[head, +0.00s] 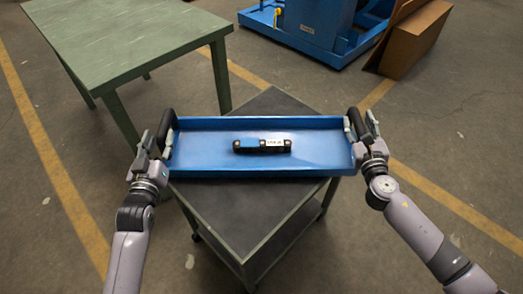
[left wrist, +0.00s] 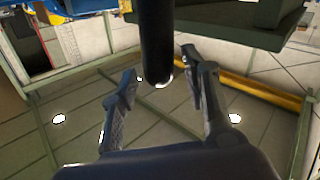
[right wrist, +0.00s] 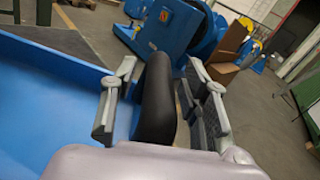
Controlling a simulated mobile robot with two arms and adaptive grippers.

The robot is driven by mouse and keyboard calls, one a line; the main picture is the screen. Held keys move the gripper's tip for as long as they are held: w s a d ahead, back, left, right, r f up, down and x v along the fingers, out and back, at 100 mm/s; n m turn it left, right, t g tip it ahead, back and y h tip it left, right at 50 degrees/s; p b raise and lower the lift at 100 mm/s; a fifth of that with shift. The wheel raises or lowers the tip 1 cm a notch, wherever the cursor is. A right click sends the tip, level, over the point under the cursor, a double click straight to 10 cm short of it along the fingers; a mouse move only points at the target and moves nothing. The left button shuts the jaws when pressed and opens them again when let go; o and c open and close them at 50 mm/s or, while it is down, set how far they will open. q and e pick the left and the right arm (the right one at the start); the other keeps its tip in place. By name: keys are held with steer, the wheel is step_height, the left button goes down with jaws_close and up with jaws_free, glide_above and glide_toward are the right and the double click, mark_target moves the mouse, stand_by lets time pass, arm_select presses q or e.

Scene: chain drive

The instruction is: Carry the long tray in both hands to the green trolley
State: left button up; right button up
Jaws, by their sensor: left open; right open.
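The long blue tray (head: 205,160) lies across a dark-topped cart and overhangs it on both sides. My left gripper (head: 156,148) is at the tray's left black handle (head: 167,126). In the left wrist view the handle (left wrist: 157,40) stands between the open fingers. My right gripper (head: 361,134) is at the right handle. In the right wrist view the open fingers are either side of this handle (right wrist: 157,98). A green-topped table (head: 125,38) stands at the upper left; no wheels show on it.
The cart (head: 240,215) under the tray has a lower shelf and a caster. A blue machine base (head: 312,40) and a cardboard box (head: 413,40) stand at the back. Yellow lines cross the floor, which is open at the right.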

arm_select(q)
steer(key=s, duration=0.5)
steer(key=shift+s, duration=0.2)
arm_select(e)
steer(key=shift+s, duration=0.15)
steer(key=s, duration=1.1)
steer(key=shift+s, duration=0.4)
steer(key=shift+d, duration=0.1)
